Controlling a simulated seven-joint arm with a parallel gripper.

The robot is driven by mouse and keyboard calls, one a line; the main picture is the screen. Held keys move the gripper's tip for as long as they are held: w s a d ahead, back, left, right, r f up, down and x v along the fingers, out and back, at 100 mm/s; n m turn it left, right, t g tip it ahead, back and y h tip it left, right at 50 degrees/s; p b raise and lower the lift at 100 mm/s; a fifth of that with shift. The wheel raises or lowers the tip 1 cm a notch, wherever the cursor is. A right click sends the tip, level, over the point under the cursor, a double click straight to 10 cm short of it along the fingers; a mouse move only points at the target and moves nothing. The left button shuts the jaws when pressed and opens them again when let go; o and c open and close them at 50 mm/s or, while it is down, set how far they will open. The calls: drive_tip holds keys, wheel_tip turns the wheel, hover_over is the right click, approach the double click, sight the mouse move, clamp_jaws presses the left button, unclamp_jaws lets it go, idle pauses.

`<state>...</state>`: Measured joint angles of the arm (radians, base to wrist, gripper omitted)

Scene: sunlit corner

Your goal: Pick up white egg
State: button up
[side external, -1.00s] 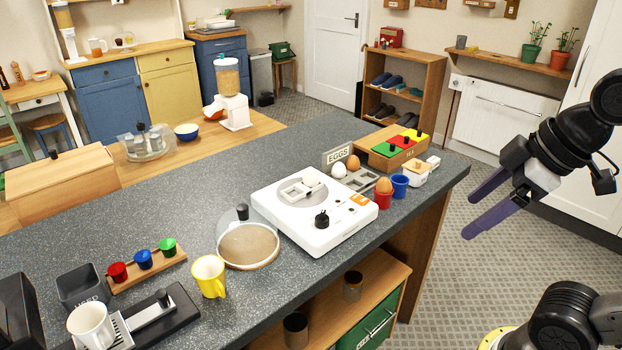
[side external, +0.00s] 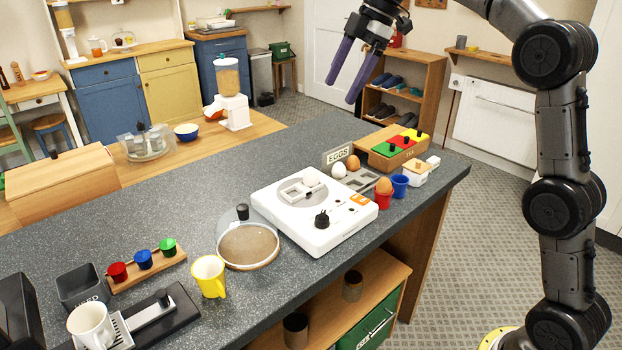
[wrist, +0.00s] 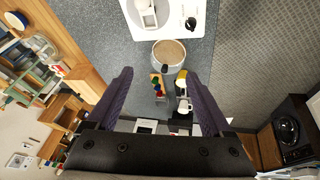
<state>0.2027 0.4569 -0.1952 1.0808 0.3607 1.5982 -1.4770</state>
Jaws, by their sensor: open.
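A white egg (side external: 339,170) sits in the egg tray (side external: 362,180) by the EGGS sign, beside a brown egg (side external: 353,162). A second white, egg-like shape (side external: 311,177) lies in the recess of the white appliance (side external: 330,222); I cannot tell for certain what it is. Another brown egg (side external: 384,185) stands in a red cup (side external: 383,200). My gripper (side external: 341,93) is open and empty, high above the counter's far side, fingers pointing down-left. In the wrist view, my gripper (wrist: 158,75) spreads its purple fingers; the appliance (wrist: 172,25) is cut off at the top.
A blue cup (side external: 400,186), a small white-and-wood box (side external: 418,174) and a wooden box with coloured lids (side external: 393,149) crowd the tray. The EGGS sign (side external: 338,154) stands upright behind it.

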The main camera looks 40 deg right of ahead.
drive_tip(key=w+d+f, duration=0.4)
drive_tip(key=w+f, duration=0.3)
drive_tip(key=f, duration=0.1)
drive_tip(key=m+g, duration=0.1)
drive_tip(key=g, duration=0.1)
approach(313, 170)
drive_tip(key=shift+y, duration=0.3)
drive_tip(key=x, duration=0.7)
drive_tip(key=d+x, duration=0.1)
drive_tip(key=x, duration=0.2)
drive_tip(key=shift+w+f, duration=0.2)
drive_tip(key=shift+f, duration=0.25)
drive_tip(key=c, duration=0.9)
drive_tip(key=shift+r, duration=0.1)
